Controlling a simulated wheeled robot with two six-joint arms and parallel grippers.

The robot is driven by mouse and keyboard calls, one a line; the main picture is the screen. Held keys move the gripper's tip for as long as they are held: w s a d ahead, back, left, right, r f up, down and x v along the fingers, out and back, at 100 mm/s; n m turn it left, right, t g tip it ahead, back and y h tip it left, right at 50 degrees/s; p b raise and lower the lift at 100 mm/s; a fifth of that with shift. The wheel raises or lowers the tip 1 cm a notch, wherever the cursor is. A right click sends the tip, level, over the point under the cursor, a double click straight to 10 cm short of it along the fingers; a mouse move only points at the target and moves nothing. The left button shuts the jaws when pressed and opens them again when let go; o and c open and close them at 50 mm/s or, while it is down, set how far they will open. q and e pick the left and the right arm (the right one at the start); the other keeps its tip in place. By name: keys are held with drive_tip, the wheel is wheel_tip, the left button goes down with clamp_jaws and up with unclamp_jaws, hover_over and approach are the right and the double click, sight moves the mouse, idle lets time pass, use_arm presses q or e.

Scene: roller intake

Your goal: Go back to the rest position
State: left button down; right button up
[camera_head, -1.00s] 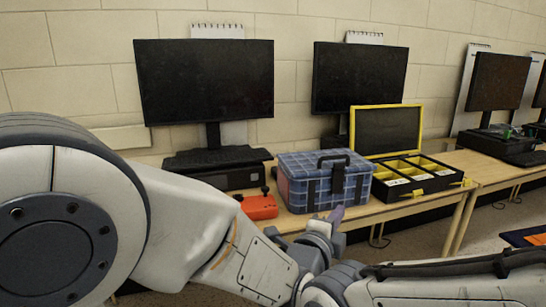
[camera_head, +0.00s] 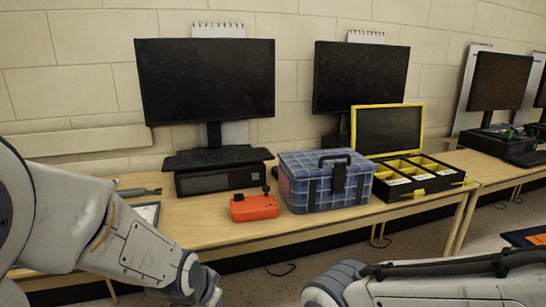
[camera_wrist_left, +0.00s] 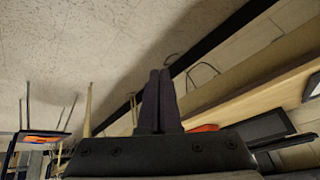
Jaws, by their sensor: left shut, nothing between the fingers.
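My left arm comes in from the left in the head view and ends at the bottom, in front of the table's edge. Its fingers are out of that view. In the left wrist view my left gripper (camera_wrist_left: 158,75) has its two dark fingers side by side, shut and empty, with floor and the table's edge beyond them. Another arm link of mine lies across the bottom right of the head view. My right gripper does not show.
A wooden table (camera_head: 232,231) carries an orange box with a black knob (camera_head: 254,207), a blue lidded toolbox (camera_head: 325,181), an open black and yellow organizer (camera_head: 425,184) and a monitor (camera_head: 206,80). A tablet-like item (camera_head: 147,212) lies at left. Floor in front is open.

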use_arm(q)
drive_tip(key=s+a+f+n+g+y, duration=0.1)
drive_tip(key=s+a+f+n+g, duration=0.2)
drive_tip(key=s+a+n, duration=0.4)
drive_tip(key=s+d+r+m+g+h, duration=0.1)
drive_tip(key=s+d+r+m+g, duration=0.1)
drive_tip(key=s+d+r+m, duration=0.35)
drive_tip(key=s+d+r+m+g, duration=0.1)
drive_tip(key=s+d+r+m, duration=0.15)
drive_tip(key=s+d, duration=0.65)
wheel_tip(320, 180, up, 24)
drive_tip(key=p, duration=2.6)
drive_tip(key=shift+w+r+m, duration=0.2)
drive_tip(key=shift+w+m, duration=0.1)
drive_tip(key=shift+d, duration=0.1)
